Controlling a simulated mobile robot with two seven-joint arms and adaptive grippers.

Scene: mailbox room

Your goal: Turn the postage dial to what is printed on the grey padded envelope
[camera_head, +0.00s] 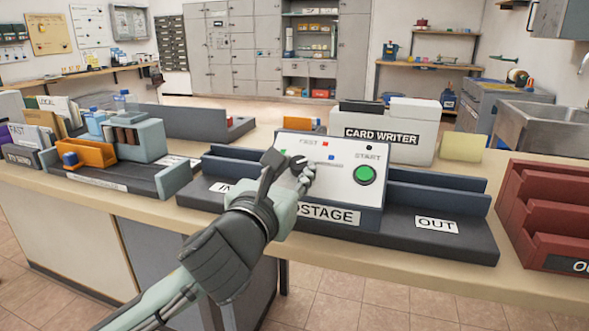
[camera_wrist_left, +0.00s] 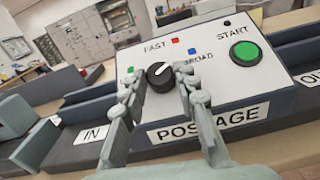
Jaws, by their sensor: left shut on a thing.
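The white postage machine (camera_head: 340,155) stands on the counter. Its black dial (camera_wrist_left: 160,77) is between the two fingers of my left gripper (camera_wrist_left: 167,85), which is shut on it. Around the dial are a green mark at left, a red mark by FAST and a blue mark by BROAD. The dial's pale line points roughly toward the upper side, but its exact setting is hard to read. In the head view, my left gripper (camera_head: 288,168) hides the dial. My right gripper is out of view. I cannot pick out a grey padded envelope with readable print.
A green START button (camera_head: 364,175) is right of the dial. Dark IN and OUT trays (camera_head: 437,225) flank the machine. A card writer (camera_head: 385,135) stands behind. Labelled sorting racks with envelopes (camera_head: 40,120) are at left, a red rack (camera_head: 555,215) at right.

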